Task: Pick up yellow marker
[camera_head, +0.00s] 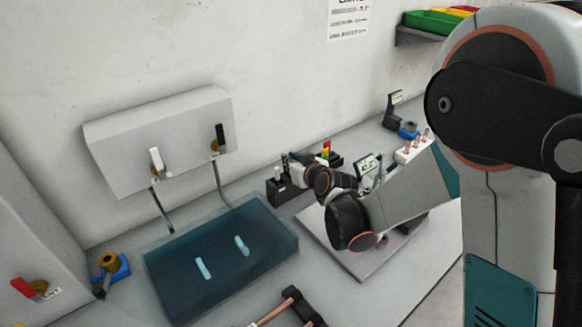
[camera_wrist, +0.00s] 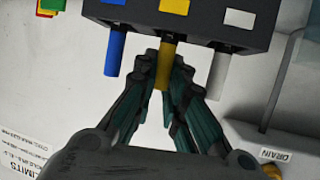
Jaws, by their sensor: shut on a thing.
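The yellow marker (camera_wrist: 165,52) shows in the wrist view between the fingers of my gripper (camera_wrist: 165,70), which is shut on it. One end of the marker is still at the dark holder (camera_wrist: 190,33), and the fingers hide part of its length. A blue marker (camera_wrist: 114,54) is to its left and a white marker (camera_wrist: 217,76) to its right, both apart from the fingers. In the head view my gripper (camera_head: 297,164) is by a dark block on the bench near the wall, and the yellow marker cannot be made out there.
A grey board (camera_head: 345,255) lies under my arm. A blue-green basin (camera_head: 165,262) with two pale bars is to the left, below a grey wall box (camera_head: 150,120). A white block with copper pieces (camera_head: 413,150) stands to the right. A dark-framed copper piece (camera_head: 290,308) is in front.

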